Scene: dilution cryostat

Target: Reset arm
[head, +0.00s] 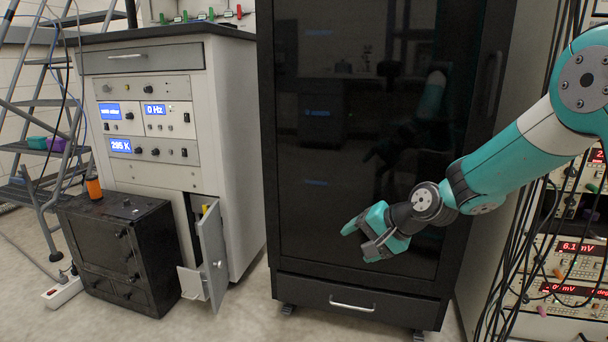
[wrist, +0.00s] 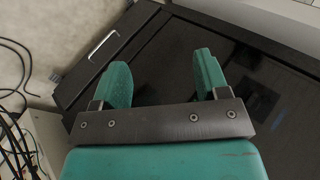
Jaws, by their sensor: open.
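My gripper (head: 362,238) hangs in front of the dark glass door of the tall black cabinet (head: 350,150) in the head view, at the end of my teal and white arm. It points to the left and slightly down. In the wrist view my gripper (wrist: 160,84) shows two teal fingers standing wide apart with nothing between them. The cabinet's dark front lies beyond the fingers there. I cannot tell the exact gap between the gripper and the door.
A grey instrument cabinet (head: 232,150) stands left, its small lower door (head: 212,254) ajar. A ladder (head: 38,150) is far left. Cables and an instrument rack (head: 560,265) are at right. Some floor is free in front.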

